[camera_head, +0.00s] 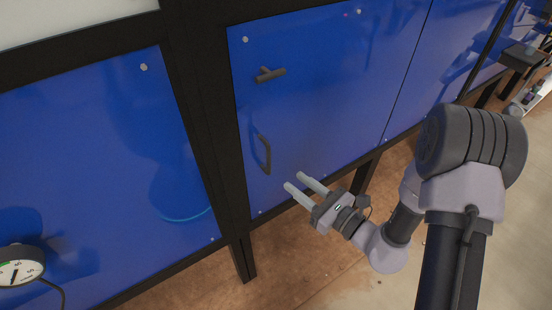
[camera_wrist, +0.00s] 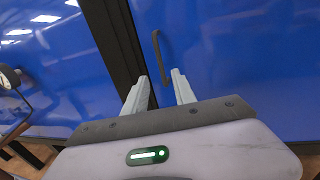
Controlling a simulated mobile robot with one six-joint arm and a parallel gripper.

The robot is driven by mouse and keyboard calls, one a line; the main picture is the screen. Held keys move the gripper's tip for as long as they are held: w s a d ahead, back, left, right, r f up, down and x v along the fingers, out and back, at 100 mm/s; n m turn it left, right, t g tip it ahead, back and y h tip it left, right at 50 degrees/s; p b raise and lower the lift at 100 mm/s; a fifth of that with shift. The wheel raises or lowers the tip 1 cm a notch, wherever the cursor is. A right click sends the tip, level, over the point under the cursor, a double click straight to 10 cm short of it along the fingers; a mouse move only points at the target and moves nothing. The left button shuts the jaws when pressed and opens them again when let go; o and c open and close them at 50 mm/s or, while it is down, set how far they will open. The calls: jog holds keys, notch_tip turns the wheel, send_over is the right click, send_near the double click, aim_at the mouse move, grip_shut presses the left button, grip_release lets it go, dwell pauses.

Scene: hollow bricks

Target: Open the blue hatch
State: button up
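The blue hatch (camera_head: 330,70) is a glossy blue panel set in a black frame, and it looks closed. A dark bar handle (camera_head: 264,154) stands upright on its lower left part. A dark T-shaped latch (camera_head: 270,74) sits above it. My gripper (camera_head: 299,183) is open and empty, below and to the right of the handle in the head view, apart from it. In the wrist view the handle (camera_wrist: 160,58) rises just beyond the gap between the two pale fingertips (camera_wrist: 158,84), with the hatch (camera_wrist: 230,50) behind it.
A black frame post (camera_head: 205,120) runs left of the hatch, with another blue panel (camera_head: 90,160) beyond it. A round gauge (camera_head: 20,270) is at the lower left. Table legs (camera_head: 365,175) stand below right. Brown floor (camera_head: 290,265) lies open below the panels.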

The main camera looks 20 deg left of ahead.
aim_at(270, 163)
jog(key=b+x, duration=0.1)
jog(key=x, duration=1)
jog(key=shift+w+a, duration=0.1)
jog(key=shift+a, duration=0.05)
jog(key=shift+c, duration=0.4)
grip_shut()
jog(key=shift+f, duration=0.1)
dwell(0.3)
